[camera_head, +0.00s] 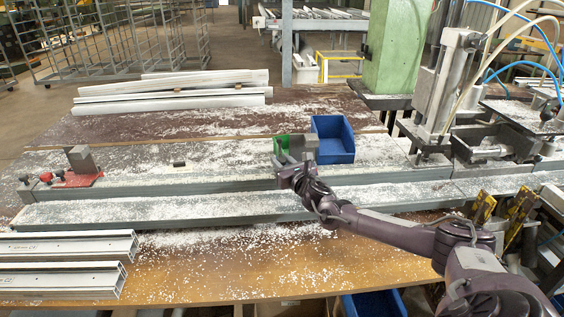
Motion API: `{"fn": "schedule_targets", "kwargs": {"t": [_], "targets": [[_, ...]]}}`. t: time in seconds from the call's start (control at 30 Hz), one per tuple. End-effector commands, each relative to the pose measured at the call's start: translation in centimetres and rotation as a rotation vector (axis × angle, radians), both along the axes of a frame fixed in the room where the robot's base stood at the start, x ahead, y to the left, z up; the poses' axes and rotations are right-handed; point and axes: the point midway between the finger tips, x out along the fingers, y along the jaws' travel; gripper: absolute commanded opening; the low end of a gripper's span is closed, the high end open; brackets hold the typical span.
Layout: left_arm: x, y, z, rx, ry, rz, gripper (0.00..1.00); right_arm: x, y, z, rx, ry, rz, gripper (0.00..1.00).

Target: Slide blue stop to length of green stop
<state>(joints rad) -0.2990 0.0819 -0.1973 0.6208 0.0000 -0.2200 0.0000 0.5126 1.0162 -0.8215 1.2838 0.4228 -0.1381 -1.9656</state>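A green piece (283,147), which may be the green stop, shows at the far side of the long grey rail (180,187), right of the picture's middle. No clearly blue stop shows on the rail. The blue thing nearest to it is an open box-like bin (333,140) just behind and to the right. My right gripper (297,158) is at the rail beside the green piece, at a grey block. Its fingers are too small and overlapped to tell whether they are open, shut or touching anything. My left gripper is out of view.
A grey block on a red base (80,170) stands at the rail's left end. White profiles lie at the back (170,90) and front left (65,265). A green column (398,45) and clamp machinery (445,90) stand at right. White chips cover the bench.

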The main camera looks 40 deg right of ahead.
Motion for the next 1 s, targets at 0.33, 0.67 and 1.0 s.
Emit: {"fn": "schedule_targets", "kwargs": {"t": [0.33, 0.67, 1.0], "targets": [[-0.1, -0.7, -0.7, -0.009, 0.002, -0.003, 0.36, -4.5, 0.7, -0.3, -0.003, 0.005, 0.002, 0.30], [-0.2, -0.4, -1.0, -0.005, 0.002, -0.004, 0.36, -7.6, 1.2, 0.0, -0.001, 0.001, 0.000, 0.30], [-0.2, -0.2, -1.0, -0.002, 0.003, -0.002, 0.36, -7.6, 1.2, 0.0, 0.000, 0.000, 0.000, 0.30]]}}
